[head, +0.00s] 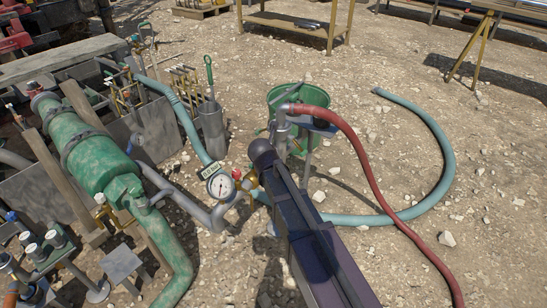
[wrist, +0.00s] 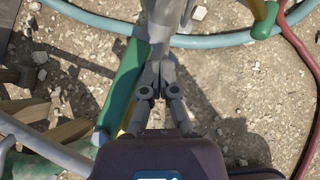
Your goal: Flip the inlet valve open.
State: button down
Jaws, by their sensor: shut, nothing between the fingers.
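A brass valve body (head: 249,181) sits beside a round pressure gauge (head: 221,186) on the grey pipe in the head view; I cannot tell for sure that it is the inlet valve. In the wrist view a long green bar (wrist: 122,82), possibly a valve lever, slants just left of my gripper (wrist: 157,58). My gripper is shut and empty, its fingers together. A grey piece (wrist: 160,18) shows beyond the fingertips; I cannot tell whether they touch it. In the head view my dark arm hides the gripper.
A red hose (head: 367,170) and a blue hose (head: 447,165) curve over the gravel at right. A green bin (head: 283,96) stands behind my arm. A green tank (head: 95,153), pipes and wooden planks crowd the left. The gravel at far right is open.

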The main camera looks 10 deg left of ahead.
dwell(0.3)
jog(key=s+d+r+p, duration=0.5)
jog(key=d+r+p, duration=0.2)
jog(key=d, duration=0.3)
dwell(0.6)
dwell(0.5)
